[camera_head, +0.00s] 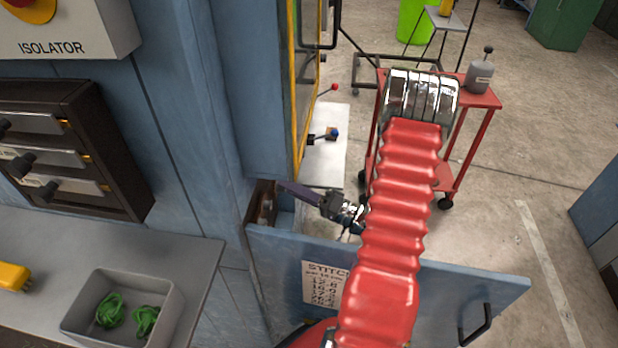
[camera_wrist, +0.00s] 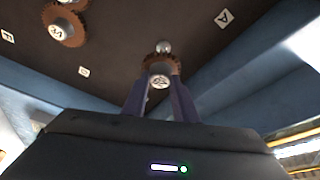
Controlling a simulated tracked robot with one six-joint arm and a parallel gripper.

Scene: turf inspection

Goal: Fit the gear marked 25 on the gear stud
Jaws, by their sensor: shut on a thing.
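My gripper (camera_wrist: 160,92) is shut on a brown toothed gear (camera_wrist: 150,64) in the wrist view. The gear has a pale round hub with a mark too small to read surely. A shiny round metal stud end (camera_wrist: 163,47) shows just beyond the gear's rim; I cannot tell whether they touch. In the head view my gripper (camera_head: 284,186) reaches left into the open cabinet bay (camera_head: 262,205), and the gear there is hidden or too small to make out.
Another brown gear (camera_wrist: 63,27) with a marked hub sits on the dark panel at upper left. A lettered tag A (camera_wrist: 224,18) is at the right. An open blue door (camera_head: 420,290) with a stitch chart (camera_head: 325,285) stands below my arm. A red trolley (camera_head: 480,97) is behind.

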